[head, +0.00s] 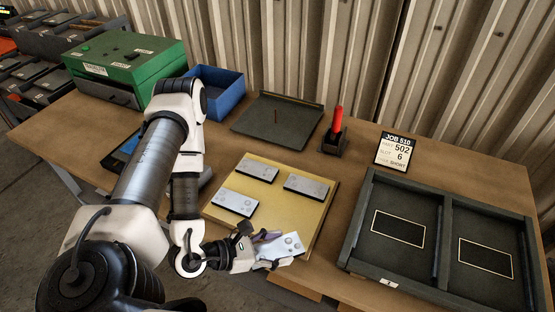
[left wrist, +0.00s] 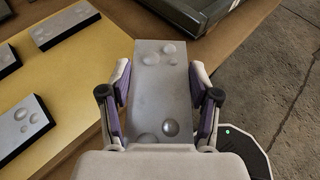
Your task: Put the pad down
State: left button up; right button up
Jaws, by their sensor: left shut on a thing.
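The pad (head: 286,246) is a grey block with rounded bumps on its top face. My left gripper (head: 262,250) is shut on it, at the near right corner of the yellow board (head: 302,213). In the left wrist view the pad (left wrist: 161,70) lies between the two purple-lined fingers of the left gripper (left wrist: 160,98), bumps facing the camera. I cannot tell whether it touches anything below. Three similar grey pads lie on the board: left (head: 236,202), upper (head: 259,171) and right (head: 307,186). My right gripper is not in view.
A dark two-bay tray (head: 443,247) with a white outlined rectangle in each bay stands at the right. A JOB 510 card (head: 396,152), a red-handled tool (head: 337,122), a dark plate (head: 278,125), a blue bin (head: 222,92) and a green box (head: 125,65) stand behind.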

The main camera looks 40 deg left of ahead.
pick_arm(q)
jog(key=shift+s+a+f, duration=0.1)
jog(key=shift+s+f, duration=0.1)
jog(key=w+b, duration=0.1)
jog(key=w+a+f+b, duration=0.1)
jog(key=w+b, duration=0.1)
jog(key=w+a+b, duration=0.1)
jog(key=b, duration=0.1)
jog(key=shift+w+f, duration=0.2)
jog(key=w+b, duration=0.1)
jog(key=w, duration=0.1)
jog(key=w+b, duration=0.1)
jog(key=w, duration=0.1)
jog(key=shift+a+r, duration=0.15)
jog(key=shift+a, duration=0.05)
jog(key=p, duration=0.2)
send_over(298, 214)
jog(key=shift+s, duration=0.3)
jog(key=f, duration=0.3)
jog(key=shift+w+f, duration=0.2)
jog(key=shift+f, duration=0.15)
jog(key=shift+w+a+f, duration=0.1)
jog(key=shift+f, duration=0.15)
jog(key=o, duration=1.3)
